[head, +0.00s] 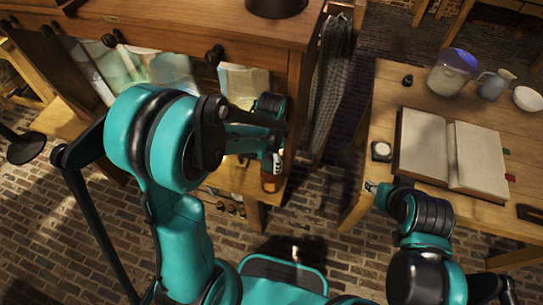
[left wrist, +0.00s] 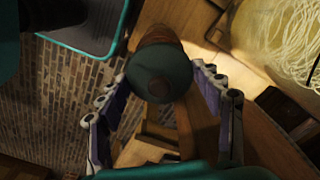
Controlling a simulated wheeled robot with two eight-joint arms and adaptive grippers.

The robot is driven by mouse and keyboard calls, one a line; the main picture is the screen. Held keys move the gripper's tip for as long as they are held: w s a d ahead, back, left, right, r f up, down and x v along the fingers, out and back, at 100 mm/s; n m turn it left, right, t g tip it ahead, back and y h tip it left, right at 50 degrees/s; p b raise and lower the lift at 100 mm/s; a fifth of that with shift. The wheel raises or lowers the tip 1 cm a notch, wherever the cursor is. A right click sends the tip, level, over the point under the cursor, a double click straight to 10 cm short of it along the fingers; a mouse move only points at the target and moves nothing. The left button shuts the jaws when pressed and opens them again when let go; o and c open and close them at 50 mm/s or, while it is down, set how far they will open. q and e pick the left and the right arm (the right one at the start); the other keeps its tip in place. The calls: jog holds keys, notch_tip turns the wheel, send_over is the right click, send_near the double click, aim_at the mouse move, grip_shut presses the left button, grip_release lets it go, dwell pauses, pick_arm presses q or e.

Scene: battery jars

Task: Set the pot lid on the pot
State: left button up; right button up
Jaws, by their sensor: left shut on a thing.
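I cannot tell for sure that this is the pot lid. In the head view my left gripper (head: 272,160) is partly hidden by its own arm, beside the wooden cabinet. An amber-brown thing (head: 270,182) shows just below it. A dark round vessel (head: 276,5), perhaps the pot, stands on the cabinet top, cut by the frame edge. My right gripper (head: 371,187) is by the right table's left edge, its fingers unclear.
The wooden cabinet (head: 215,22) has glass doors and dark knobs. The right table (head: 383,100) holds an open book (head: 440,150), a glass jar (head: 450,75), a jug (head: 494,84) and a white bowl (head: 528,98). A checked cloth (head: 325,85) hangs between cabinet and table. Brick floor (head: 50,220) lies below.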

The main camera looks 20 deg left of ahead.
pick_arm(q)
jog(key=shift+f+b, duration=0.35)
jog(key=shift+f, duration=0.45)
dwell(0.9)
jog(key=shift+f+b, duration=0.6)
jog(key=shift+b, duration=0.1)
jog(key=o, duration=1)
jog(key=shift+c, duration=0.2)
notch_tip(320, 180, up, 11)
jog(key=p, duration=0.8)
jog(key=shift+r, duration=0.1)
